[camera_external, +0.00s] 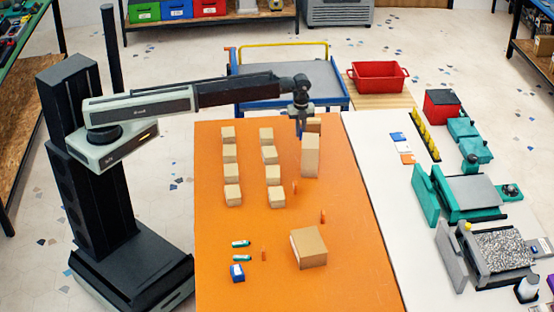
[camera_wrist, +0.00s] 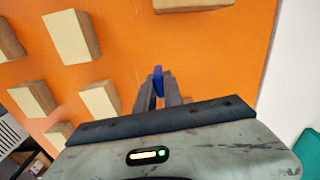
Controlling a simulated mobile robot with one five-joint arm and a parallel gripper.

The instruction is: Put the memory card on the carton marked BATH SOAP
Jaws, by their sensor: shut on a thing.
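My gripper (camera_external: 300,122) is over the far right part of the orange table, beside the tall carton (camera_external: 310,156). In the wrist view my gripper (camera_wrist: 160,88) is shut on a small blue piece, which I take to be the memory card (camera_wrist: 158,78). The fingers hide part of it. Several small tan cartons (camera_external: 232,195) stand in two columns on the table, and some show in the wrist view (camera_wrist: 71,36). A larger carton (camera_external: 309,249) stands nearer the front. No BATH SOAP lettering is readable, so I cannot tell which carton bears it.
Small green-and-white items (camera_external: 241,244) and a blue-and-white block (camera_external: 237,272) lie near the front left of the orange table (camera_external: 215,290). Thin orange upright pieces (camera_external: 323,216) stand on it. A white table (camera_external: 385,215) with machines adjoins at right. A blue cart (camera_external: 340,98) stands behind.

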